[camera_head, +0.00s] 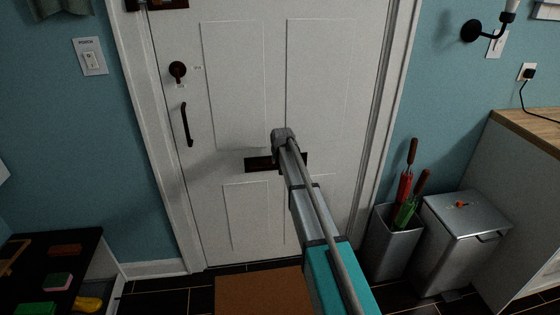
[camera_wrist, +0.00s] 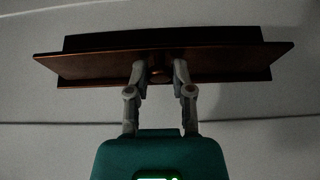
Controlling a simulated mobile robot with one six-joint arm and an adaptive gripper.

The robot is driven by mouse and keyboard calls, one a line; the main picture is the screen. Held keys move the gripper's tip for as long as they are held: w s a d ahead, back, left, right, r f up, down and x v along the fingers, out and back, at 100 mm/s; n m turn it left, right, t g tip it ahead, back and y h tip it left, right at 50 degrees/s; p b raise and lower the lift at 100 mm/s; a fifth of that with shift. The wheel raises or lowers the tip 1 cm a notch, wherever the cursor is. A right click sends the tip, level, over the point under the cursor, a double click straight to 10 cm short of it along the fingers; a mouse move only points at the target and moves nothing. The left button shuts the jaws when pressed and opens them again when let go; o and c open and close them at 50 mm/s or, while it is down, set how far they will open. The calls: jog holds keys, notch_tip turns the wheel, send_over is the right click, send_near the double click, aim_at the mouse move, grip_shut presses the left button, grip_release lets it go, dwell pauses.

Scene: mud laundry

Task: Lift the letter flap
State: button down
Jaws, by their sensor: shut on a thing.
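The letter flap (camera_wrist: 95,66) is a wide, dark reddish-brown panel on the white door (camera_head: 235,90). In the wrist view it stands out at an angle from its dark mounting plate (camera_wrist: 220,36), which shows above and below it. My gripper (camera_wrist: 158,74) is shut on a small round knob (camera_wrist: 158,71) at the middle of the flap. In the head view the letter slot (camera_head: 258,164) shows as a dark strip low on the door. My arm hides its middle and my fingertips there.
A dark pull handle (camera_head: 186,125) and a round lock (camera_head: 178,70) are on the door's left side. An umbrella bin (camera_head: 392,240) and a metal trash bin (camera_head: 462,235) stand at right. A brown doormat (camera_head: 255,293) lies below. A dark shelf (camera_head: 40,270) stands at left.

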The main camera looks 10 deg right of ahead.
jog(key=shift+c, duration=2.4)
grip_release()
jog(key=s+d+f+g, duration=0.1)
jog(key=s+g, duration=0.2)
jog(key=s, duration=1.9)
jog(key=s+f+g, duration=0.2)
jog(key=s+g, duration=0.1)
jog(key=s, duration=1.9)
notch_tip(320, 180, up, 18)
jog(key=p, duration=1.7)
jog(key=shift+w, duration=0.15)
